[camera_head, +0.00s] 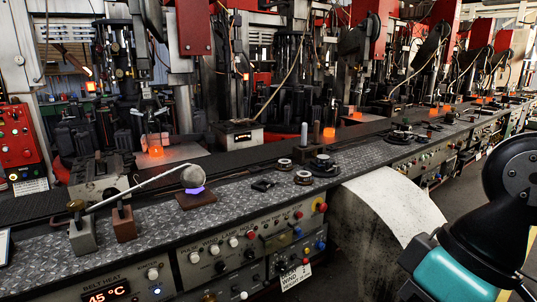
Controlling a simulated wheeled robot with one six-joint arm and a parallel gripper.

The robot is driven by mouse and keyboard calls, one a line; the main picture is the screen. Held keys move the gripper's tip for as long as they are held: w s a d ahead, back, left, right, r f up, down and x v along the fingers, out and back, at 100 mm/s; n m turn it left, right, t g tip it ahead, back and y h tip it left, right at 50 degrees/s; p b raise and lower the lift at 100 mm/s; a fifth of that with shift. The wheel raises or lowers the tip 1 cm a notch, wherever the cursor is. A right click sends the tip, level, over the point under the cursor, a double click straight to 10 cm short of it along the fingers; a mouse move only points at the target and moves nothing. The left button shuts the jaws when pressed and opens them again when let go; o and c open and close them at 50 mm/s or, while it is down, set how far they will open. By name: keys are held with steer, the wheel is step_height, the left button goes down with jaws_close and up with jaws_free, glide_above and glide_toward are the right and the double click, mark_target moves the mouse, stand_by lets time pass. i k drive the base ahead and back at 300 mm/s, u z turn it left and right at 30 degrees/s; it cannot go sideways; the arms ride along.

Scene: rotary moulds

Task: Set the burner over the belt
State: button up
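The burner (152,180) is a long thin grey rod with a rounded grey head at its right end. A blue-violet glow (194,190) shows just under the head, above a small brown plate (197,201). The rod's left part lies at two small blocks, a grey one (82,238) and a brown one (124,224), with a brass knob (76,206) at its end. The belt (255,154) is a dark strip behind the patterned metal ledge. The burner head is over the ledge, in front of the belt. My arm is at the lower right; my gripper's fingers are not visible.
The metal ledge (235,196) carries several small round parts and two upright pegs near its middle. Its front panel has knobs, buttons and a 45 °C display (107,295). Red-and-black machines with glowing orange pieces (156,151) stand behind the belt. A pale curved sheet (395,205) hangs in front.

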mark_target(192, 176)
steer(key=k, duration=0.6)
steer(key=u, duration=0.9)
steer(key=i, duration=1.3)
steer(key=z, duration=0.35)
